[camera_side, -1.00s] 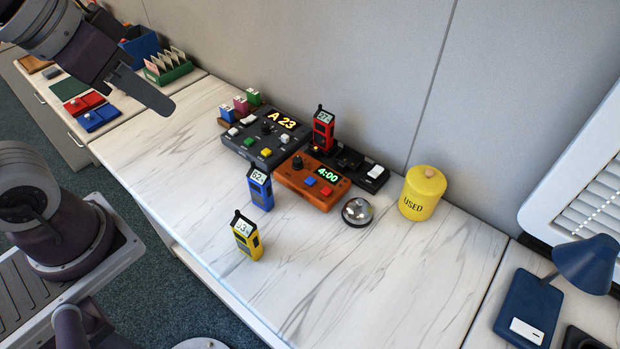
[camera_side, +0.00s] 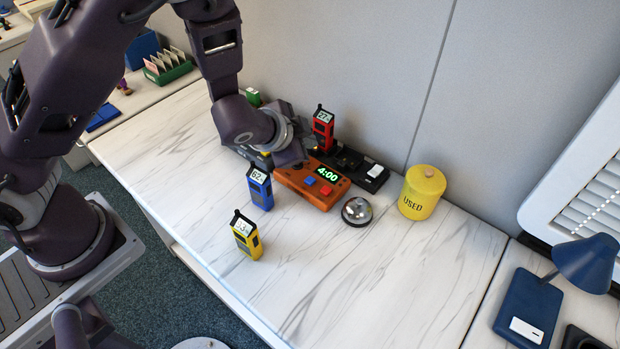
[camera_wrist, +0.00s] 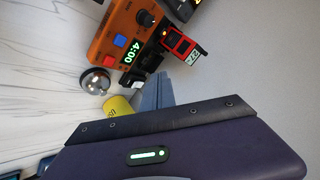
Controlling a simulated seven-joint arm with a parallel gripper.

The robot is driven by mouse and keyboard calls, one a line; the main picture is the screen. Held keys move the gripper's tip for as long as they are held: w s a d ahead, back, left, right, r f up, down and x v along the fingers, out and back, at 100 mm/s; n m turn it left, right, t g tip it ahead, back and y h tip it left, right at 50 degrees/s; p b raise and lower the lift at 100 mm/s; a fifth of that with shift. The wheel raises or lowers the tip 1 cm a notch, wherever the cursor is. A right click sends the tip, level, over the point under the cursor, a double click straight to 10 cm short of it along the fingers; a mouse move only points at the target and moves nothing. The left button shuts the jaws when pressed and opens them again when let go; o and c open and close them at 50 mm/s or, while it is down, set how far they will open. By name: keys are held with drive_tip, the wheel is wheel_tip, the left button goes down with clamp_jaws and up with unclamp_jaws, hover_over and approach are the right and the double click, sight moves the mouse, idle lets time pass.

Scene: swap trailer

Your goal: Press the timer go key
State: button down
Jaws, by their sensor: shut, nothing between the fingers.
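The timer is an orange box (camera_side: 316,183) with a green 4:00 display, a blue key (camera_side: 309,182) and a red key (camera_side: 326,191). The timer also shows in the wrist view (camera_wrist: 105,48), with its blue key (camera_wrist: 115,57), red key (camera_wrist: 120,40) and black knob. My gripper (camera_side: 294,158) is shut and empty, low at the timer's left end. It hides the knob in the side view, and I cannot tell whether it touches the timer. Dark parts of my gripper fill the bottom of the wrist view.
A silver bell (camera_side: 357,211) stands right of the timer, with a yellow USED canister (camera_side: 422,193) beyond. A red handset (camera_side: 322,130) stands behind in a black dock (camera_side: 374,180). Blue (camera_side: 260,188) and yellow handsets (camera_side: 246,236) stand in front.

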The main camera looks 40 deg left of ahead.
sight(308, 182)
drive_tip(key=shift+f, duration=4.4)
drive_tip(key=shift+f, duration=0.15)
drive_tip(key=shift+f, duration=0.25)
drive_tip(key=shift+f, duration=0.55)
drive_tip(key=shift+r, duration=0.95)
drive_tip(key=shift+r, duration=0.1)
drive_tip(key=shift+r, duration=2.4)
